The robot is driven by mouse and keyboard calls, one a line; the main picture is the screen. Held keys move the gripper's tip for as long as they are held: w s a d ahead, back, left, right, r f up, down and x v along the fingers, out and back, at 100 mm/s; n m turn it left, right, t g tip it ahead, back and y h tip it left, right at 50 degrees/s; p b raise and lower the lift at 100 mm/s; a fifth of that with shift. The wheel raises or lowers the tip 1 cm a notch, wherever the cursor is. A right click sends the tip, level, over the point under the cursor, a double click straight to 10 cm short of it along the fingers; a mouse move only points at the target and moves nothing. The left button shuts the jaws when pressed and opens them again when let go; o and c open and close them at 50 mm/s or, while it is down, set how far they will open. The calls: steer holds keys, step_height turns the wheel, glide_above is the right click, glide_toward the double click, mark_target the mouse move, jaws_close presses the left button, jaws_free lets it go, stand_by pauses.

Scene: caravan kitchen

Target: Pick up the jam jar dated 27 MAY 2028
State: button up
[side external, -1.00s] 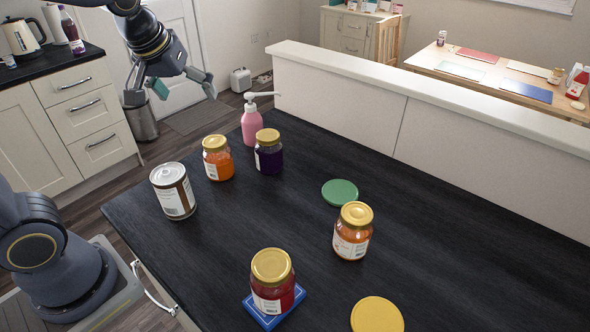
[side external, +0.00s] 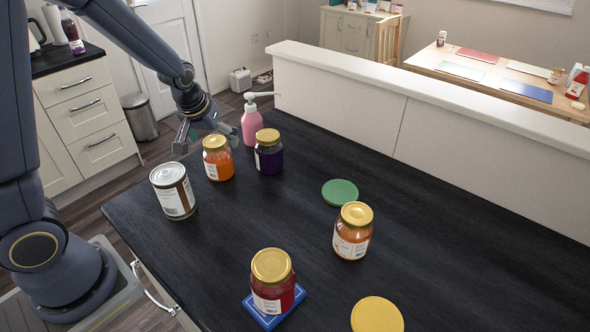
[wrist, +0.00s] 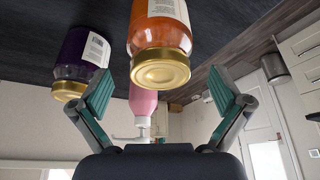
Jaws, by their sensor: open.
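Several jam jars with gold lids and white labels stand upright on the black worktop (side external: 440,270). In the side view, an orange jar (side external: 220,170) is at the back left, with a dark purple jar (side external: 269,161) to its right. An amber jar (side external: 350,245) stands to the right, and a red jar (side external: 273,292) at the front on a blue pad (side external: 258,318). I cannot read any date. My gripper (side external: 208,132) is open and empty, just behind the orange jar. In the wrist view, the orange jar (wrist: 160,42) shows beyond and between my open fingers (wrist: 160,90); the purple jar (wrist: 76,55) is left.
A tin can (side external: 173,190) stands left of the orange jar. A pink pump bottle (side external: 251,124) stands close behind the jars, near my gripper. A green disc (side external: 340,192) and a yellow disc (side external: 377,315) lie flat. A white low wall (side external: 430,110) runs along the back.

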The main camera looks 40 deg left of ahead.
steer(key=x, duration=0.4)
steer(key=shift+s, duration=0.15)
steer(key=c, duration=1.5)
steer(key=shift+r, duration=0.1)
steer(key=shift+c, duration=0.3)
